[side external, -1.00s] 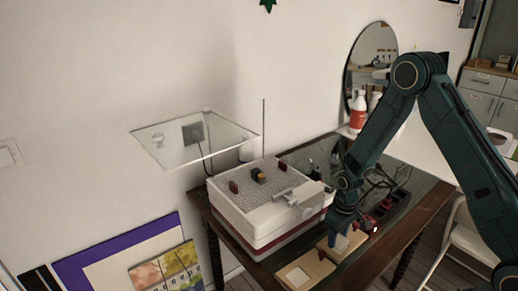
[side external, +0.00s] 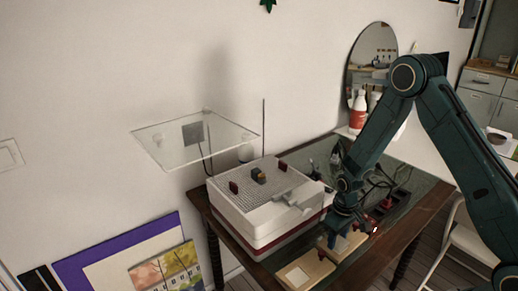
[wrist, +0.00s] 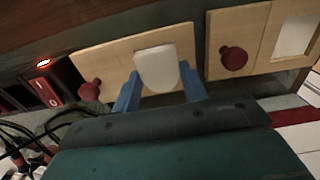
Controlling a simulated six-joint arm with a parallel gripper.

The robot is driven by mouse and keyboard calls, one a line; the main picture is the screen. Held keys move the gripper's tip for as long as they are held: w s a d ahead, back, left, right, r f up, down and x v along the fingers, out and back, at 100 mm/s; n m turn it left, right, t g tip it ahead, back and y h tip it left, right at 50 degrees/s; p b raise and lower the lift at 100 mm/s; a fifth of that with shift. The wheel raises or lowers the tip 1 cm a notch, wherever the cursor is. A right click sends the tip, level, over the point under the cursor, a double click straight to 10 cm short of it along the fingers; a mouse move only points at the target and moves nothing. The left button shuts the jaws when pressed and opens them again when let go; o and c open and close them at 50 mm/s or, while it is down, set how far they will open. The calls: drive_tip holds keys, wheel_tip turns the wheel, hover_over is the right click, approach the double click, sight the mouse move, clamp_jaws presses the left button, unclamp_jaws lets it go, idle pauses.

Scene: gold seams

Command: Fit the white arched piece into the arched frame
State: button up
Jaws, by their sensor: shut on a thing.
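The white arched piece (wrist: 157,68) is between the two blue fingers of my gripper (wrist: 158,90) in the wrist view. My gripper is shut on its sides. The piece lies over the middle of a light wooden board, the arched frame (wrist: 118,52), and covers its opening. I cannot tell whether the piece is seated or just above the board. In the side view my gripper (side external: 336,238) is low over the frame (side external: 352,243), and the piece is hidden there.
A second wooden board (wrist: 258,58) with a square pale opening lies beside the frame. Red knobs (wrist: 233,58) stand on the boards. A red switch strip (wrist: 48,88) and cables are close on the other side. A white box (side external: 250,210) stands left of my gripper.

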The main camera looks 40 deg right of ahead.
drive_tip(key=shift+f, duration=0.15)
drive_tip(key=o, duration=1.1)
drive_tip(key=shift+r, duration=0.2)
drive_tip(key=shift+r, duration=3.3)
drive_tip(key=shift+r, duration=0.1)
